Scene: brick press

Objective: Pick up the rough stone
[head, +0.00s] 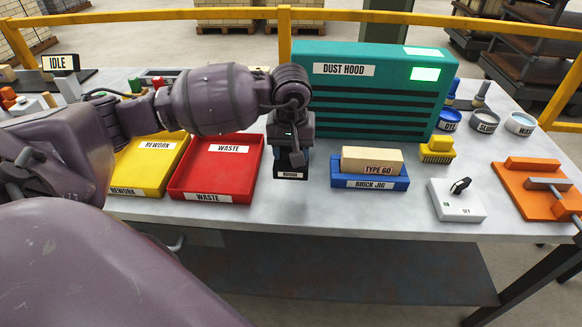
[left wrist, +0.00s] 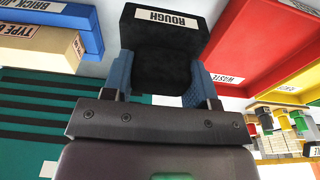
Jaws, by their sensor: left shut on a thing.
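The rough stone (head: 291,163) is a black block with a white label. In the head view it shows below my left gripper (head: 292,150), between the red waste tray and the blue brick jig. In the left wrist view the label on the rough stone (left wrist: 158,50) reads ROUGH. There my left gripper (left wrist: 165,85) is shut on it, with a blue finger pad on each side. I cannot tell whether the stone touches the table. My right gripper is not in view.
The red waste tray (head: 181,190) and yellow rework tray (head: 130,187) stand to the left. A tan brick (head: 371,160) sits on the blue jig (head: 370,185). The teal dust hood (head: 370,60) stands behind. A white switch box (head: 457,210) and orange fixture (head: 530,200) are at right.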

